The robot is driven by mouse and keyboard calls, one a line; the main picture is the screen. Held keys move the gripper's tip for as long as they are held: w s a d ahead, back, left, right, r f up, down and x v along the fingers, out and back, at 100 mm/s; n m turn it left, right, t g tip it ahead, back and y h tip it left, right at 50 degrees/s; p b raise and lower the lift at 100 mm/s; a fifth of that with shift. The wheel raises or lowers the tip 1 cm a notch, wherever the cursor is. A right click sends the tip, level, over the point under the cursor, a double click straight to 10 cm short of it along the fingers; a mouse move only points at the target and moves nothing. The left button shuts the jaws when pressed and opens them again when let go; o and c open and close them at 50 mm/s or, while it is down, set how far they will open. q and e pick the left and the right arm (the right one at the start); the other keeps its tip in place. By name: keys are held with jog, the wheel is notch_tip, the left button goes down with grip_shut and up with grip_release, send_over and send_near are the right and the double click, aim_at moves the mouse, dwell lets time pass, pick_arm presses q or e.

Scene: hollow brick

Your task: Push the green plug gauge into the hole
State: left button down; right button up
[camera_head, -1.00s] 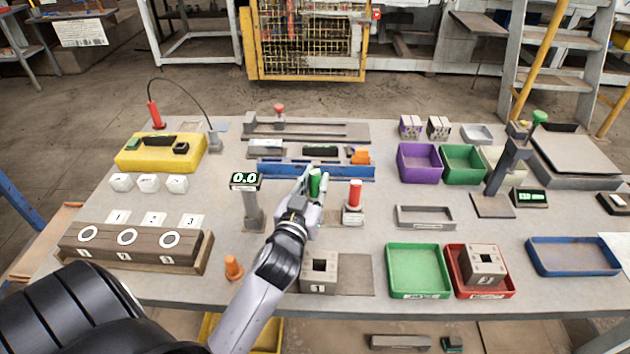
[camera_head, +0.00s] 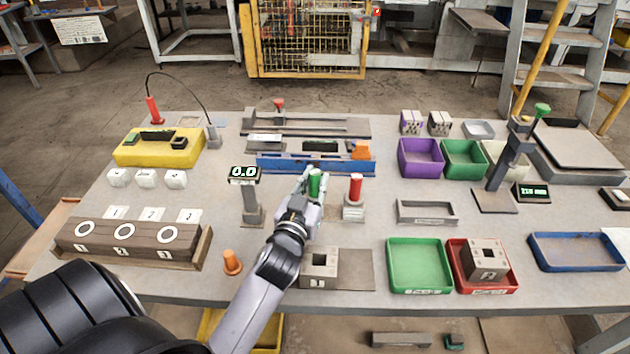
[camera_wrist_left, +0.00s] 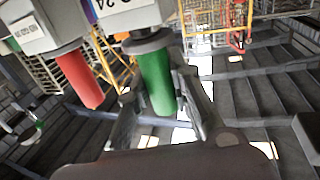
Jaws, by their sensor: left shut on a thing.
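The green plug gauge (camera_head: 315,184) stands upright in its holder just left of the red gauge (camera_head: 356,187). My left gripper (camera_head: 313,186) is at the green gauge and shut on it. In the left wrist view the green gauge (camera_wrist_left: 157,82) lies between the two fingers (camera_wrist_left: 160,105), and the red gauge (camera_wrist_left: 78,78) is beside them. A grey hollow brick (camera_head: 319,280) marked 1, with a square hole in its top, sits near the table's front edge, right of my forearm. My right gripper is not in view.
A display post (camera_head: 251,205) stands just left of my gripper. A green tray (camera_head: 418,289) and a red tray (camera_head: 483,290) holding another hollow brick (camera_head: 485,260) lie to the right.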

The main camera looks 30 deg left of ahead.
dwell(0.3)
pick_arm(q)
jog(key=c, duration=1.4)
grip_release()
jog(key=shift+f, duration=0.1)
jog(key=shift+o, duration=0.2)
jog(key=v, duration=0.7)
jog(key=shift+s, duration=0.3)
jog(key=shift+d, duration=0.1)
